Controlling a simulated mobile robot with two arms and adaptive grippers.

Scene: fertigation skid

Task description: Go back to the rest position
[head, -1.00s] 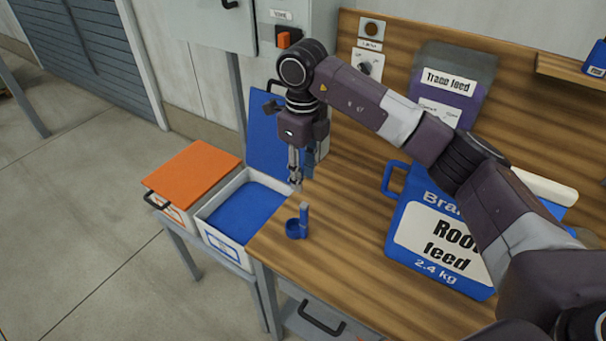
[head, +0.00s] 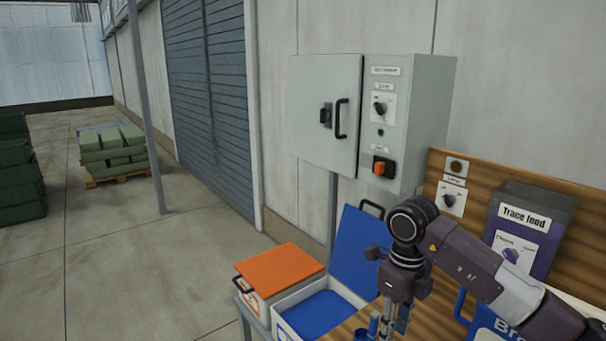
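My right gripper (head: 393,328) hangs pointing down over the left end of the wooden bench, at the bottom edge of the head view. Its arm comes in from the right. The fingertips are at or past the picture's edge, so their opening is not clear. A small blue scoop (head: 373,325) shows just left of the fingers, mostly cut off; I cannot tell whether they touch. My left gripper is not in view.
A white bin with an open blue lid (head: 352,255) and an orange-lidded bin (head: 280,269) stand left of the bench. A grey control cabinet (head: 420,120) hangs behind. A Trace feed container (head: 530,225) stands right.

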